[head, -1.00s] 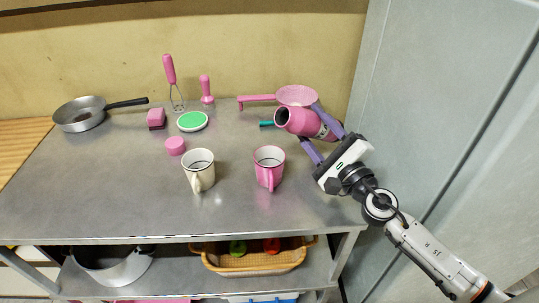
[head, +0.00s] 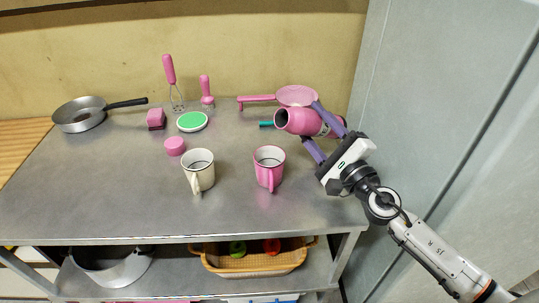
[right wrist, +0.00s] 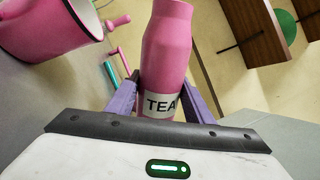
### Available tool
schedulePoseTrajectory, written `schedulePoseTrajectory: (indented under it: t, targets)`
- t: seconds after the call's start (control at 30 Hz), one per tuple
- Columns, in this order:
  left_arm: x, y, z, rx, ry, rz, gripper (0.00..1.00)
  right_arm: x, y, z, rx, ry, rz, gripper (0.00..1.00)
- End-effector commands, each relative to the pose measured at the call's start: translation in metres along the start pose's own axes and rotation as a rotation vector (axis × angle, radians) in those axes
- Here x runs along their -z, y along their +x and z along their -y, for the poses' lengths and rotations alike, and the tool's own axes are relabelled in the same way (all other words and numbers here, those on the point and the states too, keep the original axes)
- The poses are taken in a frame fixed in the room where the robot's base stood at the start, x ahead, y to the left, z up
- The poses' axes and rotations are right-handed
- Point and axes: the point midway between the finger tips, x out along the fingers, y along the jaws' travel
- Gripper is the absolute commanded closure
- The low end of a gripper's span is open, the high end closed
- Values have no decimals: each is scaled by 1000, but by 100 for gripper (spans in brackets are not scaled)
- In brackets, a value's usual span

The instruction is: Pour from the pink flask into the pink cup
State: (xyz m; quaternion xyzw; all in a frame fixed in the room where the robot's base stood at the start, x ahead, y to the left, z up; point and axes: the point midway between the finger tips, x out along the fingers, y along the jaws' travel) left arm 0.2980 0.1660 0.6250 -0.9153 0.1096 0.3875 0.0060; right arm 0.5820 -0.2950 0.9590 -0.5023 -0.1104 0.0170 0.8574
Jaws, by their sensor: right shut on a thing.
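My right gripper (head: 312,122) is shut on the pink flask (head: 296,121), to the right of and behind the pink cup. In the head view the flask lies over sideways, its mouth end toward the left. The right wrist view shows the flask (right wrist: 168,45) between the purple fingers, with a white "TEA" label. The pink cup (head: 268,166) stands upright on the metal table (head: 120,205), apart from the flask. It also shows at the upper left of the right wrist view (right wrist: 50,25). Its contents cannot be made out. My left gripper is out of view.
A white mug (head: 200,172) stands left of the pink cup. A pink pan (head: 297,96) lies behind the flask. A small pink round item (head: 175,146) and a green-topped dish (head: 192,121) sit farther left. A grey wall panel (head: 440,100) rises on the right.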

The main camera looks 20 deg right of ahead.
Motion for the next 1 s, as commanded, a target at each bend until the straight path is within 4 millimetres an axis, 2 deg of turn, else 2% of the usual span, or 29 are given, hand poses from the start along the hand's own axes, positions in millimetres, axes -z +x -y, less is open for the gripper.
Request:
schedulePoseTrajectory:
  t: [1.0]
  targets:
    - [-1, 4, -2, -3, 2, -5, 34, 1, 1, 3, 5, -85, 18, 91]
